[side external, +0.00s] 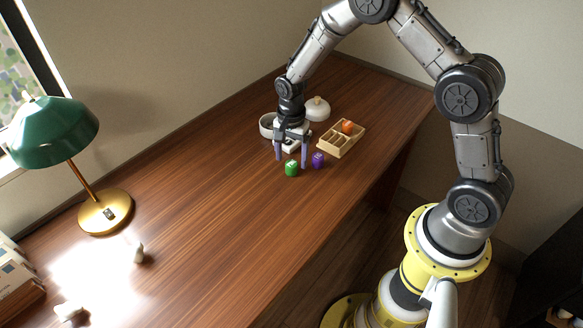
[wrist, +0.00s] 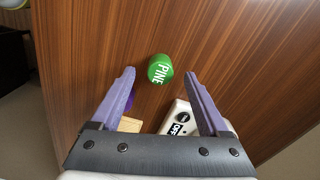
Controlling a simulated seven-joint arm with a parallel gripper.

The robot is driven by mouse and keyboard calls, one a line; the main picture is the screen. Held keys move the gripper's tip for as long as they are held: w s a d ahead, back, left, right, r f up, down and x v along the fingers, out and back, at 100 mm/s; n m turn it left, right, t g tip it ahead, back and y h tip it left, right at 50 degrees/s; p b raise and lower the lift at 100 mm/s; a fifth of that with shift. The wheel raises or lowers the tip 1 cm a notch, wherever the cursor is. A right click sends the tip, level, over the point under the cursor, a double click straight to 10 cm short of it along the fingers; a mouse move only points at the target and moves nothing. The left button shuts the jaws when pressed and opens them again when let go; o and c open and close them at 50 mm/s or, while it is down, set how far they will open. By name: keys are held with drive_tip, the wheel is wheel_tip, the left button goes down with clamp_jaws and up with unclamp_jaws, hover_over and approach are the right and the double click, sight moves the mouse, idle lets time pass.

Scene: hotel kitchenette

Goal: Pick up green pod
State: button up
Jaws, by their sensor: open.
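The green pod (side external: 291,168) stands on the wooden desk, a little in front of my gripper. In the wrist view the green pod (wrist: 160,69), lettered "PINE", lies beyond the fingertips and between their lines. My gripper (side external: 291,158) is open and empty, with its purple fingers pointing down at the desk. In the wrist view my gripper (wrist: 161,73) shows both fingers spread, and neither touches the green pod.
A purple pod (side external: 318,160) stands right of the green pod, close to a finger. A wooden compartment tray (side external: 334,151) holds an orange pod (side external: 348,127). A white device marked "OFF" (wrist: 180,117) sits behind. A green lamp (side external: 52,132) stands left; the desk's middle is clear.

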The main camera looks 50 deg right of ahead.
drive_tip(key=shift+f, duration=0.8)
drive_tip(key=shift+c, duration=0.2)
clamp_jaws()
drive_tip(key=shift+r, duration=0.1)
